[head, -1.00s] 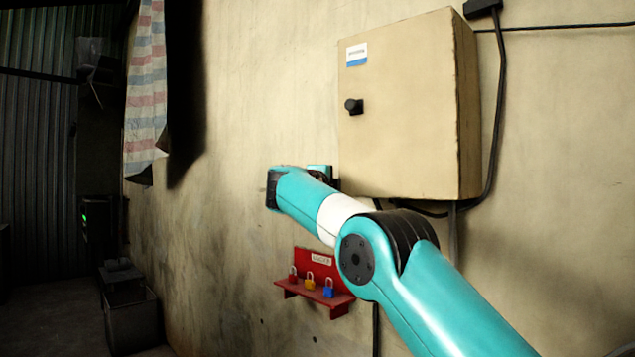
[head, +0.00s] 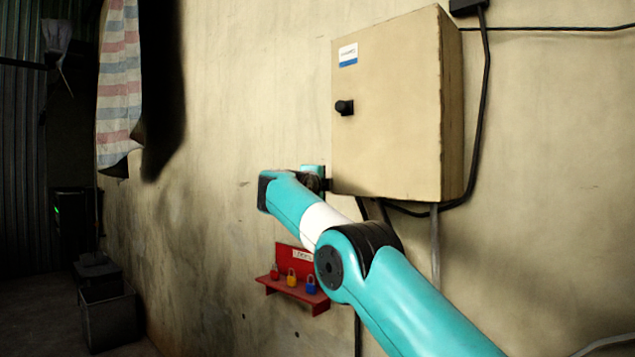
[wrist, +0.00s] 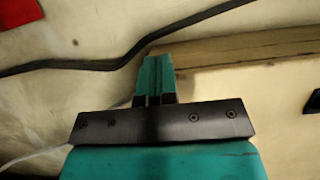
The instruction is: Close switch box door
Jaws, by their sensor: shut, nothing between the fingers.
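The beige switch box (head: 390,130) hangs on the wall in the head view. Its front door (head: 375,70) looks flush with the body and carries a black knob (head: 344,107) and a small white-and-blue label. My gripper is largely hidden behind my teal arm in the head view, by the box's lower left corner. In the wrist view my gripper (wrist: 154,62) is shut and empty, its teal fingers together beside the box's brown edge (wrist: 240,45). Part of the pale door face (wrist: 270,95) shows at right; I cannot tell whether the fingers touch the box.
A red shelf (head: 293,290) with small padlocks is fixed to the wall below my arm. Black cables (head: 487,100) run around the box and down the wall. A striped cloth (head: 119,90) hangs at left. A dark bin (head: 110,318) stands on the floor at lower left.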

